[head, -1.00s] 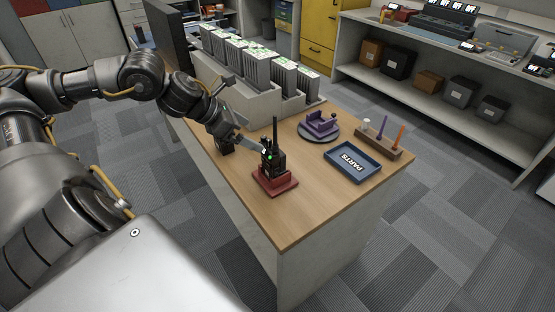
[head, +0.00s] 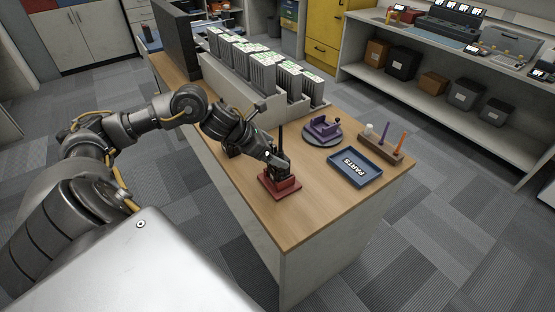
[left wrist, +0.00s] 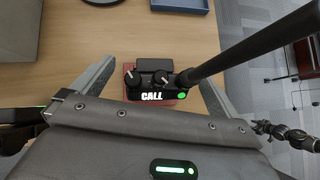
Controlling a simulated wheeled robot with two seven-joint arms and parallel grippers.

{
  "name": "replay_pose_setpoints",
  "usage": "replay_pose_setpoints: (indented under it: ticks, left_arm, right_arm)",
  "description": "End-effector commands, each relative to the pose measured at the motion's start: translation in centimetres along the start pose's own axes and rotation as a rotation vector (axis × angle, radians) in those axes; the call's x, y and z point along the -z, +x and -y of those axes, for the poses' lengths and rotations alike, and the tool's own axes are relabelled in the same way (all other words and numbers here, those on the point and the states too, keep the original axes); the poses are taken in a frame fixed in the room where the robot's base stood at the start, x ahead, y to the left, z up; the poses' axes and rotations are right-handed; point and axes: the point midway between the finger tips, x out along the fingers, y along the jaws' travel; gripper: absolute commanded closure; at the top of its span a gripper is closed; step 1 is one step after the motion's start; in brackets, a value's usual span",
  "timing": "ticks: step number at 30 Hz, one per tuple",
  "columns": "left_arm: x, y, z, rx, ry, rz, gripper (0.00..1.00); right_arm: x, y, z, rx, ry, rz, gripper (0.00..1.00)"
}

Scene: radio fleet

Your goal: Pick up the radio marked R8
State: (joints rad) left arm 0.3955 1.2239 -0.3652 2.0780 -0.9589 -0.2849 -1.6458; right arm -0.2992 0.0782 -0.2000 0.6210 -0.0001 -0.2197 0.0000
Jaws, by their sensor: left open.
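A black radio (head: 281,171) with a tall antenna stands upright on a red base (head: 281,188) on the wooden table. In the left wrist view, the radio's top (left wrist: 150,82) shows two knobs, a green light and the word CALL. I cannot read an R8 mark on it. My left gripper (head: 270,157) is at the radio, coming from the left. In the left wrist view its open fingers (left wrist: 155,90) are on either side of the radio, with gaps visible. The antenna slants past the right finger. My right gripper is not in view.
A blue PARTS tray (head: 375,178), a purple object on a round grey plate (head: 322,143) and a wooden holder (head: 396,157) stand to the right. A rack of grey units (head: 262,70) stands behind. The table's front is clear.

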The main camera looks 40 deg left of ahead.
Motion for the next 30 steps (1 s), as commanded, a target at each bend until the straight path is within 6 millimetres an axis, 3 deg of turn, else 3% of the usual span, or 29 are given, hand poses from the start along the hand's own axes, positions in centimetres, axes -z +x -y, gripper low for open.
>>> replay_pose_setpoints:
  ticks: [6, 14, 30]
  left_arm:
    - [-0.1, 2.3, 0.0, 0.001, -0.002, 0.000, 0.00]
    - [0.0, 2.5, 0.0, -0.001, 0.001, 0.000, 0.02]
    - [0.0, 2.5, 0.0, -0.001, 0.000, 0.000, 0.72]
  right_arm:
    - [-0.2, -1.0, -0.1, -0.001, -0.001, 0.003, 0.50]
    - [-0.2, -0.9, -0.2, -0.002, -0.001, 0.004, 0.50]
    - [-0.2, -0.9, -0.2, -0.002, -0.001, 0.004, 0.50]
